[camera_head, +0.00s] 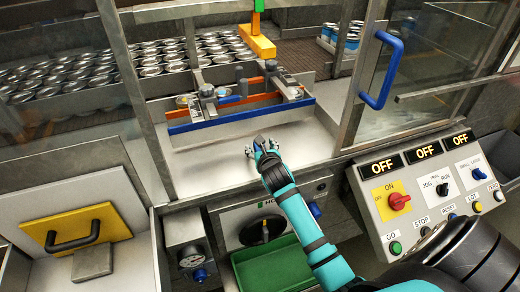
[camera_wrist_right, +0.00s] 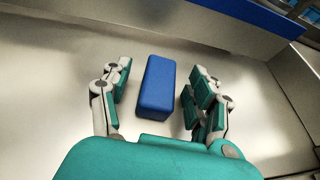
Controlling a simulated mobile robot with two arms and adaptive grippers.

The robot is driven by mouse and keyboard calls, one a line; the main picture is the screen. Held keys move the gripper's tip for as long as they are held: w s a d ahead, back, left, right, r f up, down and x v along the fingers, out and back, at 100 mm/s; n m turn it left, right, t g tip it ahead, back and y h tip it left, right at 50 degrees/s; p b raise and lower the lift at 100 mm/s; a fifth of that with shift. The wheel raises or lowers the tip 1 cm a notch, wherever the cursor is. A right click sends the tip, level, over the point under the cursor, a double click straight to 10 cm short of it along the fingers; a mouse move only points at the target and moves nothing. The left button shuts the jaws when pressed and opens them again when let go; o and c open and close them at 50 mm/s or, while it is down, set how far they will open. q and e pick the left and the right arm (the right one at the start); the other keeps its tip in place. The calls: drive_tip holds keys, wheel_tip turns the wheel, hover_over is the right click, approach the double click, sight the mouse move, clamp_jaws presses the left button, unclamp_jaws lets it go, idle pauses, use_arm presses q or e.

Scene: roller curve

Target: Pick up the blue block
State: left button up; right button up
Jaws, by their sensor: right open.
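The blue block (camera_wrist_right: 157,88) lies on a pale metal surface in the right wrist view. It is a long box with its length running away from my wrist. My right gripper (camera_head: 262,148) is open over the metal shelf in the head view. In the wrist view its fingers stand on either side of the block, with a visible gap on each side. Whether the fingertips are level with the block is hard to tell. In the head view I cannot make out the block at the gripper. My left gripper is not in view.
A blue-edged rail (camera_head: 240,116) runs behind the gripper, with clamps and an orange bar above it. Many cans (camera_head: 70,83) stand further back. A door with a blue handle (camera_head: 382,70) is at right. A control panel (camera_head: 425,190) and green tray (camera_head: 272,265) are nearer.

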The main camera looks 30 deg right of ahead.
drive_tip(key=c, duration=1.2)
drive_tip(key=shift+r, duration=0.1)
drive_tip(key=shift+c, duration=0.2)
